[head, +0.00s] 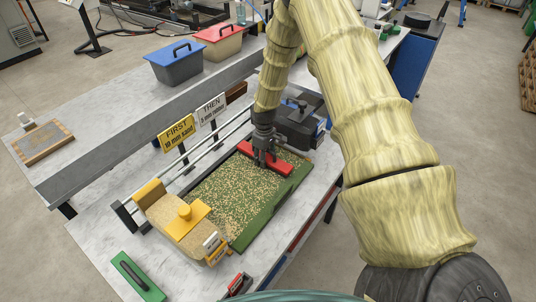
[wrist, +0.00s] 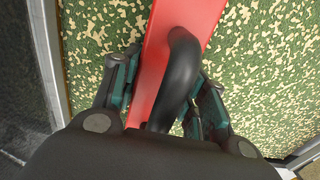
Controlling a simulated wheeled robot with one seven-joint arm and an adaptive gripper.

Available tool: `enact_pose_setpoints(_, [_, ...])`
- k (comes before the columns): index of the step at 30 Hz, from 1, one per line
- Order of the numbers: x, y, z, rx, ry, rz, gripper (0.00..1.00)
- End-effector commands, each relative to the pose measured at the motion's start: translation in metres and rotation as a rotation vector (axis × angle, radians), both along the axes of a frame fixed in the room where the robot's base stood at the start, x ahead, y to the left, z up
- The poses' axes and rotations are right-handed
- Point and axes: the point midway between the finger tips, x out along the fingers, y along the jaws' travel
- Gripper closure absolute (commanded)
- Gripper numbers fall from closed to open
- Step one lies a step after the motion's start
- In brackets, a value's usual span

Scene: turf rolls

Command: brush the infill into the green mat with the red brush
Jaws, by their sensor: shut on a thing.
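The green mat (head: 205,199) lies on the workbench, thickly speckled with tan infill. A plainer green strip (head: 262,222) runs along its near right side. The red brush (head: 278,163) rests on or just above the far end of the mat. My gripper (head: 262,152) comes down on it from above. In the wrist view my gripper (wrist: 165,100) is shut on the black handle (wrist: 184,70) of the red brush (wrist: 160,50), with a finger on each side. The brush's underside is hidden, so I cannot tell whether it touches the mat.
A tan and yellow spreader box (head: 178,215) stands at the mat's near left end, beside rails. A dark machine (head: 300,122) stands beyond the far end. Yellow (head: 177,132) and white (head: 211,110) signs stand behind.

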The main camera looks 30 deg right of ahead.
Motion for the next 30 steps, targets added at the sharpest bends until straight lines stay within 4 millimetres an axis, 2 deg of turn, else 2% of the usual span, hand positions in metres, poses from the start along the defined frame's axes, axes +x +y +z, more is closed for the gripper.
enact_pose_setpoints(30, [-0.026, 0.073, 0.0, 0.001, 0.001, 0.002, 0.94])
